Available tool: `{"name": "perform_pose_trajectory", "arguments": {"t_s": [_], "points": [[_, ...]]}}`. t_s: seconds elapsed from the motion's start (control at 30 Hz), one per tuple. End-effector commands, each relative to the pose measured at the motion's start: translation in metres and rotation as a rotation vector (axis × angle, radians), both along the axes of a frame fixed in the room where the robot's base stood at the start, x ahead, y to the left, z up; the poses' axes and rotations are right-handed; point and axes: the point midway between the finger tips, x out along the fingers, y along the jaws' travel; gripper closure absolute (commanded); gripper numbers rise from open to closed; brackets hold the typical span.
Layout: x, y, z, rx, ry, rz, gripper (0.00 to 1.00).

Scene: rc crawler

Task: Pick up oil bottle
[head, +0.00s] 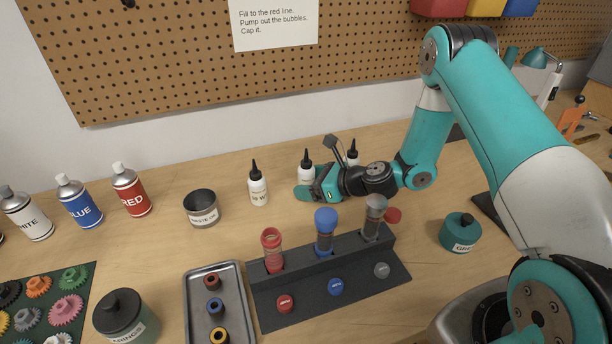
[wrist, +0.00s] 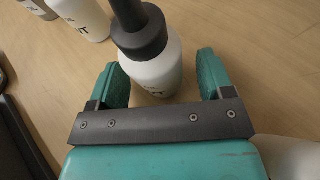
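Several white oil bottles with black pointed caps stand in a row on the bench in the head view: a left one (head: 258,190), a middle one (head: 306,166) and a right one (head: 353,153) partly hidden behind my arm. My gripper (head: 314,188) is low at the middle bottle, pointing left. In the wrist view my gripper (wrist: 160,82) is open. A bottle (wrist: 152,72) with a dark cap stands upright between its two fingers, with a gap at the right finger; contact at the left finger is unclear. Another white bottle (wrist: 82,17) stands beyond, upper left.
A black rack (head: 325,272) with red, blue and grey shock absorbers stands just in front of my gripper. A grey waste cup (head: 201,208) and spray cans (head: 130,190) are to the left. A metal tray (head: 188,300) lies front left. A pegboard (head: 180,60) backs the bench.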

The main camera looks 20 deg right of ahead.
Motion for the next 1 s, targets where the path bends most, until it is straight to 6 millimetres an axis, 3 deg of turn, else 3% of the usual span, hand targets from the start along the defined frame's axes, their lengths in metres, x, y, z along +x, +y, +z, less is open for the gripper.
{"name": "perform_pose_trajectory", "arguments": {"t_s": [0.03, 0.23, 0.67, 0.87, 1.0], "points": [[0.000, 0.000, 0.000, 0.000, 0.000, 0.000, 0.35], [0.000, 0.000, 0.000, 0.000, 0.000, 0.000, 0.81], [0.000, 0.000, 0.009, -0.001, -0.003, 0.001, 0.82], [0.001, 0.000, 0.040, -0.001, -0.008, 0.000, 0.82], [0.001, 0.000, 0.081, -0.002, -0.010, 0.000, 0.82]]}}
